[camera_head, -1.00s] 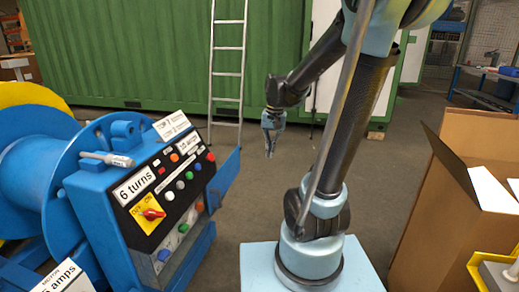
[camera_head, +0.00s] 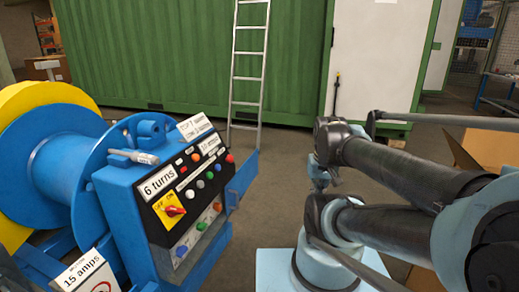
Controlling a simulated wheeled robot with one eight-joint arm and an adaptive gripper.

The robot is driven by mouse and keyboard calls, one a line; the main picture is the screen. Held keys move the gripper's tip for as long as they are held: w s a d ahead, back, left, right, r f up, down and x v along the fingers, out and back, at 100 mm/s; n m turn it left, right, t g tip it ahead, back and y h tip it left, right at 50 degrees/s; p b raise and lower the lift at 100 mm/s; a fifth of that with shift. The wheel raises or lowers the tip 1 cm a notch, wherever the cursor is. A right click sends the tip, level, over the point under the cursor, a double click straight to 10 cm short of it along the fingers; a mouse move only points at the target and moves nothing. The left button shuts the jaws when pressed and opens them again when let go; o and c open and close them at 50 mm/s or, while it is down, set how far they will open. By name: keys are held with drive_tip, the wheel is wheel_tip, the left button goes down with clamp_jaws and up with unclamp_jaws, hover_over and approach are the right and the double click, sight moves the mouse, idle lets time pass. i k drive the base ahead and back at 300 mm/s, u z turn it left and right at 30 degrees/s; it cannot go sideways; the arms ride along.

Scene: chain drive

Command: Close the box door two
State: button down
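A blue control box (camera_head: 124,204) stands at the left, with coloured buttons and a red switch on its sloped face. A blue panel like an open door (camera_head: 242,178) sticks out from its right side. A cardboard box (camera_head: 492,147) at the right is mostly hidden behind my arm; one flap shows raised. Which of these is door two, I cannot tell. My gripper (camera_head: 319,182) is right of the blue panel, apart from it in the picture. Its fingers are small and partly hidden by my arm, so its opening is unclear.
A blue drum (camera_head: 62,165) with a yellow disc stands at the far left. A ladder (camera_head: 249,70) leans on the green container (camera_head: 165,50) behind. A white door (camera_head: 375,60) is on the container. Grey floor lies open between the control box and the container.

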sight(235, 188)
drive_tip(key=k, duration=0.55)
drive_tip(key=z, duration=0.4)
drive_tip(key=i, duration=1.35)
drive_tip(key=u, duration=0.4)
